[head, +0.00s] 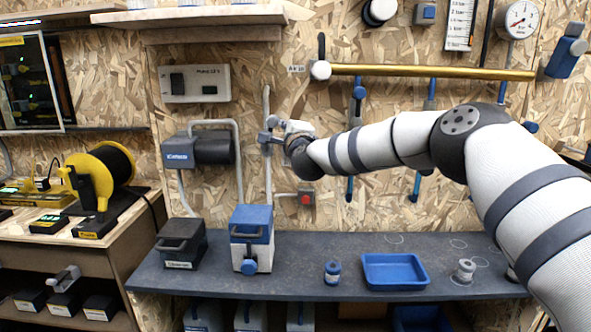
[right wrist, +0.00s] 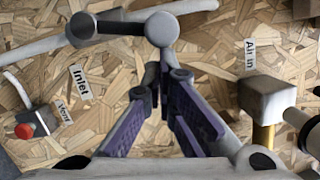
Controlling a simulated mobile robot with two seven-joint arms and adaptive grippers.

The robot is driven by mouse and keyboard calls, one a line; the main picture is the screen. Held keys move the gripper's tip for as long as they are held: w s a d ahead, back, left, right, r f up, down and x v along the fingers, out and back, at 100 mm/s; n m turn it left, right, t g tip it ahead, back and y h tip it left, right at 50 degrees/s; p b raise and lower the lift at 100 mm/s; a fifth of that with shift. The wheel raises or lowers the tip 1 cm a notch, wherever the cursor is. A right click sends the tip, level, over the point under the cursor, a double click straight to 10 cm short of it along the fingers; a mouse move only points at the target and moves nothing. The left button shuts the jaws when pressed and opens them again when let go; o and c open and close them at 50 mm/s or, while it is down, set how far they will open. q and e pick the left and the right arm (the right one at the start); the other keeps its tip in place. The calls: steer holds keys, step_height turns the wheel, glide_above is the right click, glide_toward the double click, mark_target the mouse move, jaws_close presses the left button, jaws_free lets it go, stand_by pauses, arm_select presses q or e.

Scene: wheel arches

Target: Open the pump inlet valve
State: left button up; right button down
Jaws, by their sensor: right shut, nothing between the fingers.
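The pump inlet valve is a grey fitting on the vertical grey pipe (head: 267,190), right of the pump (head: 213,149). In the right wrist view its grey bar with rounded ends (right wrist: 120,27) lies just beyond the fingertips, above the "Inlet" label (right wrist: 78,82). My right gripper (right wrist: 161,86) has purple-padded fingers. They are shut with nothing held, and their tips point at the rounded right end of the bar; I cannot tell if they touch it. In the head view the right gripper (head: 277,128) hides part of the valve. My left gripper is out of view.
A "Vent" label (right wrist: 62,107) and red button (right wrist: 24,131) are at left in the right wrist view; a grey block (right wrist: 270,98) by the "Air in" label is at right. The bench below carries a blue box (head: 251,228) and blue tray (head: 394,285). A brass pipe (head: 430,72) runs above.

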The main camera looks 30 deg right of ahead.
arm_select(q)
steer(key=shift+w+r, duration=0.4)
arm_select(e)
steer(key=shift+w+a+r+n, duration=0.45)
steer(key=shift+a+r+n, duration=0.15)
steer(key=shift+n, duration=0.1)
arm_select(q)
steer(key=shift+p, duration=0.3)
arm_select(e)
steer(key=shift+w+a, duration=0.1)
steer(key=shift+a, duration=0.05)
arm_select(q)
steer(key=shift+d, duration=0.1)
